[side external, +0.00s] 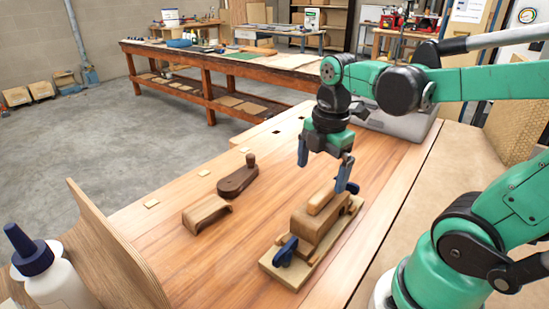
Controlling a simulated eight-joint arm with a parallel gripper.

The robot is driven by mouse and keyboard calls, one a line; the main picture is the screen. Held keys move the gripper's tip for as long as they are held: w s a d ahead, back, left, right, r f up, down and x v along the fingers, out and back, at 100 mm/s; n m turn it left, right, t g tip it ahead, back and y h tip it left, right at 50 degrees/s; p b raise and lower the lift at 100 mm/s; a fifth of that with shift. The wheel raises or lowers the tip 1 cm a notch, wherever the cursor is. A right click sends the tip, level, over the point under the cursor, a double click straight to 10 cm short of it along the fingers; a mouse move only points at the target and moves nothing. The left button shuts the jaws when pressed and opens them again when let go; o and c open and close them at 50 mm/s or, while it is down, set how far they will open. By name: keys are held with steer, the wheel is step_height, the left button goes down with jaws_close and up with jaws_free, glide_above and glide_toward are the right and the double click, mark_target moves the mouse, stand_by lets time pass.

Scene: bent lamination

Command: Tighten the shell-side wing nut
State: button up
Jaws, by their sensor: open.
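A wooden bending form (318,222) with a lighter strip on top sits on a pale base board (284,277) on the bench. A blue wing nut (286,250) is at the form's near end. Another small blue piece (353,188), which looks like a second wing nut, shows at the far end, partly hidden by a finger. I cannot tell which is the shell-side one. My gripper (324,174) points down above the far end of the form, its fingers spread and empty. The right finger is close to the far blue piece; whether they touch is unclear.
A curved wooden piece (206,214) and a dark wooden plane-like tool (238,178) lie left of the form. A curved plywood panel (110,250) and a white bottle with a blue cap (58,280) stand front left. Bare bench surrounds the form's left side.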

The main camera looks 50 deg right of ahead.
steer(key=shift+s+d+n+g, duration=0.3)
steer(key=shift+d+n+g, duration=0.1)
steer(key=shift+n, duration=0.7)
steer(key=shift+w+a+m+t, duration=0.3)
steer(key=shift+a+m+t, duration=0.2)
steer(key=shift+m, duration=0.6)
steer(key=w+a+m+t, duration=0.3)
steer(key=a+m+t, duration=0.3)
steer(key=m, duration=0.9)
steer(key=shift+w+r+m, duration=0.25)
steer(key=shift+w+m, duration=0.05)
steer(key=shift+m, duration=0.1)
